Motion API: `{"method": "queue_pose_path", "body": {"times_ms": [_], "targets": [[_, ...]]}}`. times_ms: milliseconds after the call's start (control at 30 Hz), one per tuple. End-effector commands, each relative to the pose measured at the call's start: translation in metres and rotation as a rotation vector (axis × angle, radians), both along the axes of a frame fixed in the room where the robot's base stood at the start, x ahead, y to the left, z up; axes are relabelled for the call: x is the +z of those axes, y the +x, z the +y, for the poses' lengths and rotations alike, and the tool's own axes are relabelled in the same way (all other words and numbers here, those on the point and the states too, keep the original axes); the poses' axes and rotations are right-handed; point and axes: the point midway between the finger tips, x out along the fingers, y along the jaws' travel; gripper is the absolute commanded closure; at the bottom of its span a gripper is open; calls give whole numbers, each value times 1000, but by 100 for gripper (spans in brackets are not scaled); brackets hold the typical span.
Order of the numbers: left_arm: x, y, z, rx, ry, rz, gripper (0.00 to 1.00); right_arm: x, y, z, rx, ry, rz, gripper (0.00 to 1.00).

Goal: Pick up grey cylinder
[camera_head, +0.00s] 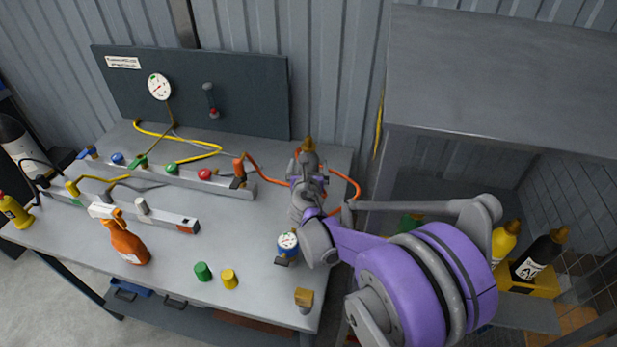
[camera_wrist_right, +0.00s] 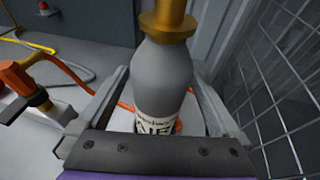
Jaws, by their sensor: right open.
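The grey cylinder (camera_wrist_right: 163,78) has a brass top and a white label with dark print. It stands upright on the workbench (camera_head: 155,262), near its right end. In the head view only its brass top (camera_head: 308,145) shows clearly, and my right gripper hides most of its body. My right gripper (camera_head: 307,180) is open around the cylinder. In the right wrist view one finger is on each side of the body, and I cannot tell whether either touches it. My left gripper is not in view.
An orange hose (camera_head: 345,180) curves behind the cylinder. A manifold bar with coloured knobs (camera_head: 205,174) lies to its left. A blue gauge (camera_head: 288,243) stands in front. A grey cabinet (camera_head: 500,75) is at the right. The front middle of the bench has some free room.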

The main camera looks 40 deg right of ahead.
Motion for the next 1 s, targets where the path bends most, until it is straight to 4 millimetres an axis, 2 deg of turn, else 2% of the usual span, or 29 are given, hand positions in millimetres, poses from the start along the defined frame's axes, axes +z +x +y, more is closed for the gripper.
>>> {"method": "queue_pose_path", "body": {"times_ms": [67,600,633,1000], "targets": [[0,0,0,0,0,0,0,0,0,0,0,0,0,0],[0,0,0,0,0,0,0,0,0,1,0,0,0,97],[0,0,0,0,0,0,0,0,0,1,0,0,0,100],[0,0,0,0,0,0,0,2,0,1,1,-1,0,100]]}}
